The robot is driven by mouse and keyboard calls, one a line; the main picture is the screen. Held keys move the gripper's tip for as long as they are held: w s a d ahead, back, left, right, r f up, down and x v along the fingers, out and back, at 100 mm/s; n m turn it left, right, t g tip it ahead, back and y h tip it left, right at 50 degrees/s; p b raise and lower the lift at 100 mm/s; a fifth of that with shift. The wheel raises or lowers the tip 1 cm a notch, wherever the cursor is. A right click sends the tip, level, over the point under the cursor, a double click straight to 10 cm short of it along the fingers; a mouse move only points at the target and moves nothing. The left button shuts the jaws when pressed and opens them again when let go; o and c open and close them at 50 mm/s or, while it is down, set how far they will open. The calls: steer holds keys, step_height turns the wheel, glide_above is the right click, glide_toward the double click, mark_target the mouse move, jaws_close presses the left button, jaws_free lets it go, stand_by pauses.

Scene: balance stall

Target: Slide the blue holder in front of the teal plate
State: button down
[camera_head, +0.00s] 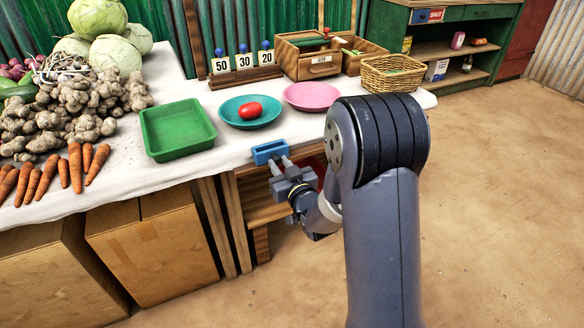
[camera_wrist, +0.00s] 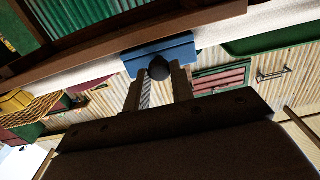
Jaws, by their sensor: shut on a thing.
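The blue holder (camera_head: 270,151) sits at the front edge of the white-covered table. It is nearer to me than the teal plate (camera_head: 232,113) and slightly right of the plate's middle, with a strip of cloth between them. A red tomato (camera_head: 250,110) lies in the plate. My gripper (camera_head: 281,166) reaches the holder from the front, just beyond the table edge, and is shut on it. In the wrist view, the holder (camera_wrist: 175,52) lies across the fingertips, with a dark round knob (camera_wrist: 160,73) between the fingers.
A green tray (camera_head: 177,130) is left of the teal plate, and a pink plate (camera_head: 312,96) is right of it. Price numbers on a wooden stand (camera_head: 245,76), a wooden drawer box (camera_head: 318,70) and a wicker basket (camera_head: 393,74) stand behind. Vegetables cover the left side.

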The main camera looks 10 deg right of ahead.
steer(key=c, duration=1.2)
jaws_free()
steer(key=v, duration=1)
steer(key=shift+s+d, duration=0.15)
steer(key=shift+s, duration=0.25)
steer(key=shift+r, duration=0.1)
steer(key=x, duration=1.1)
steer(key=shift+s, duration=0.1)
steer(key=shift+d, duration=0.3)
